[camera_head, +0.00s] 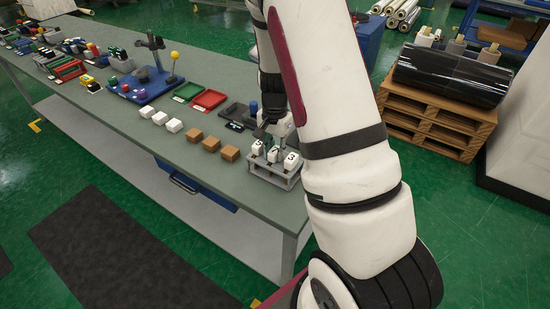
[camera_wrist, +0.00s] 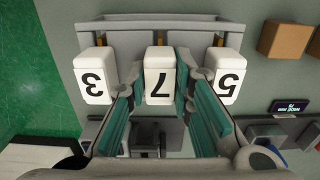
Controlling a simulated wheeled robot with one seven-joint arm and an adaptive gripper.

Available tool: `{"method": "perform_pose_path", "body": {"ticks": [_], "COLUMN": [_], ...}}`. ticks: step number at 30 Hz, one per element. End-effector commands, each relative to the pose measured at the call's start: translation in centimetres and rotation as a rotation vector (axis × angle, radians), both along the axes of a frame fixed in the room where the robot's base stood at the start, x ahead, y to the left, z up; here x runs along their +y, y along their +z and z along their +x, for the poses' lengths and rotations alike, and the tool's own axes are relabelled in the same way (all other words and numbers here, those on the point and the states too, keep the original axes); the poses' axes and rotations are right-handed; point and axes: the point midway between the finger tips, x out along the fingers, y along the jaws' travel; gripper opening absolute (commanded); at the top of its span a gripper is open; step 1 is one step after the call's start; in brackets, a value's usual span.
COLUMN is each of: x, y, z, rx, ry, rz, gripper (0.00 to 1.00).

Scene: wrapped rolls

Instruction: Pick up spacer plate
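I cannot tell which thing in view is the spacer plate. A grey rack (camera_head: 262,171) stands at the table's near right end; its rim also shows in the wrist view (camera_wrist: 150,27). White blocks marked 3 (camera_wrist: 95,76), 7 (camera_wrist: 159,80) and 5 (camera_wrist: 226,74) stand in a row at it. Narrow brown parts show behind them, mostly hidden. My gripper (camera_wrist: 157,88) is open, with its teal-padded fingers on either side of the block marked 7. I cannot tell whether either finger touches it. In the head view my arm partly hides the gripper (camera_head: 270,131).
Brown blocks (camera_head: 211,144) and white blocks (camera_head: 160,118) lie in a line left of the rack. Green (camera_head: 188,91) and red (camera_head: 209,99) trays sit behind them. A small dark display (camera_wrist: 290,107) is near the gripper's right. The table (camera_head: 150,150) is clear along its front.

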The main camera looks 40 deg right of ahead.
Motion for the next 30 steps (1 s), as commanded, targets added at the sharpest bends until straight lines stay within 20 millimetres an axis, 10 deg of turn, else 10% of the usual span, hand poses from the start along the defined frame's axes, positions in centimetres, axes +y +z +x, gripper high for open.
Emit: {"method": "perform_pose_path", "body": {"ticks": [13,30], "x": [-0.1,0.0], "y": [0.8,9.7], "z": [0.1,0.4], "rx": [-0.003,-0.003], "ry": [0.000,0.008], "rz": [-0.002,-0.002], "gripper": [0.00,0.00]}}
